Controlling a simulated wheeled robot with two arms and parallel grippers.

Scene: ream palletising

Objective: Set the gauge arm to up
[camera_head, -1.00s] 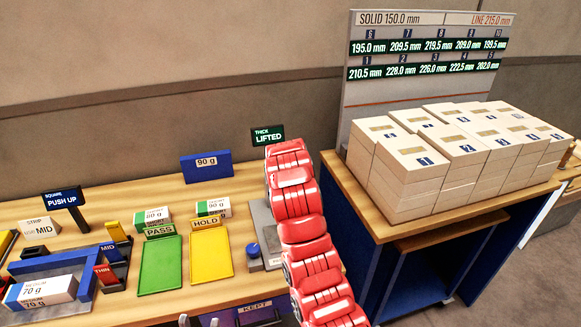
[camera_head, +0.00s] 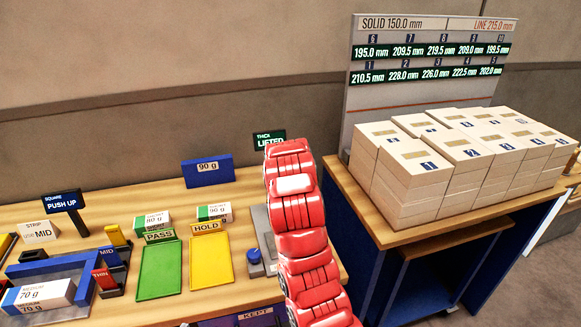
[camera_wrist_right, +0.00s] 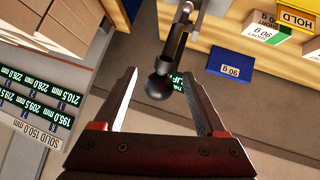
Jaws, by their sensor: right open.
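The gauge arm (camera_wrist_right: 181,38) shows in the right wrist view as a dark bar with a round black knob (camera_wrist_right: 158,84) at its end. My right gripper (camera_wrist_right: 160,73) is open, with one finger on each side of the knob; I cannot tell whether either touches it. In the head view, my red right arm hides the gripper and most of the gauge. The gauge's grey base (camera_head: 262,222) shows beside my arm, and its small sign (camera_head: 269,140) reads THICK LIFTED, partly covered. My left gripper is not in view.
A blue 90 g block (camera_head: 208,171) stands at the bench's back. The green PASS tray (camera_head: 160,270) and yellow HOLD tray (camera_head: 211,262) lie left of the gauge, both empty. A table of stacked reams (camera_head: 430,170) stands at right, before a readout board (camera_head: 430,68).

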